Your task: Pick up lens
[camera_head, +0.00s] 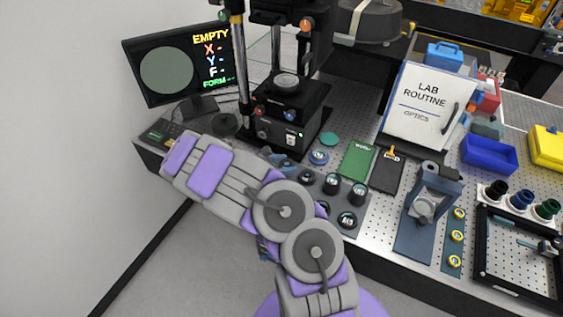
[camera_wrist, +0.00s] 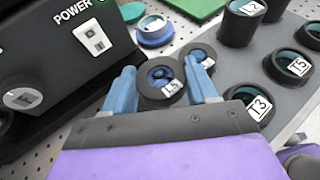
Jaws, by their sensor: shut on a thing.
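A round black-rimmed lens (camera_wrist: 158,82) with a white label sits between the two blue fingers of my gripper (camera_wrist: 160,67) in the wrist view. The fingers are shut on its sides, and the label's text is hard to read. A second black-rimmed lens (camera_wrist: 197,56) is just behind it, on the grey pad. More labelled black pieces stand on the pad to the right, including one marked T3 (camera_wrist: 254,102) and one marked T5 (camera_wrist: 292,68).
The interferometer's black base (camera_head: 287,125) with its POWER switch stands close on the left of my gripper. A monitor (camera_head: 180,67) reads EMPTY.

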